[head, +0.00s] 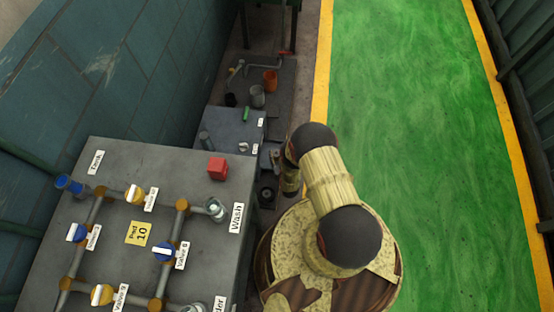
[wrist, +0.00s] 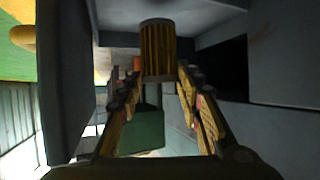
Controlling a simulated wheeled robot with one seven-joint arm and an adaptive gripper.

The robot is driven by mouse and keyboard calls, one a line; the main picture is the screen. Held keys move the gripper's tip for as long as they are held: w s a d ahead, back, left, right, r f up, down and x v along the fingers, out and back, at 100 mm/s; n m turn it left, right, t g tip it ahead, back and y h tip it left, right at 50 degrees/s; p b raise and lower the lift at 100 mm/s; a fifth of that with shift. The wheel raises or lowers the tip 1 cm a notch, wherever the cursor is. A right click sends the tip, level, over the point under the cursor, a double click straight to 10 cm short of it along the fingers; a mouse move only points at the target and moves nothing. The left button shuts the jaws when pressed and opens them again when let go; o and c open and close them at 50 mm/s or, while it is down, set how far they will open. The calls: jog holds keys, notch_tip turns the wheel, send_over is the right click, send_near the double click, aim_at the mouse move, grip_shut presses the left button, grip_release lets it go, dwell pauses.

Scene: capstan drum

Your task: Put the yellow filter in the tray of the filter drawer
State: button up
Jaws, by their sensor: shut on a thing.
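The yellow filter (wrist: 158,48) is a ribbed cylinder with dark end caps. In the wrist view it stands upright between the fingertips of my gripper (wrist: 160,82), which is shut on its lower end. Grey panels surround it, with a dark opening (wrist: 222,70) to its right. I cannot tell whether this opening belongs to the filter drawer, and I cannot make out the tray. In the head view my arm hides most of my gripper, and the filter does not show.
A grey bench (head: 130,160) with pipes and valves fills the left of the head view, with a red block (head: 217,168) on it. Beyond is a lower grey cabinet (head: 226,130) with a green handle (head: 246,114). The green floor (head: 420,120) at right is clear.

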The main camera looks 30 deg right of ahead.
aim_at(277, 159)
jog(key=shift+f+b, duration=0.7)
jog(key=shift+f, duration=0.85)
jog(key=shift+s+f, duration=0.1)
jog(key=shift+f, duration=0.05)
jog(key=o, duration=1)
jog(key=shift+c, duration=0.2)
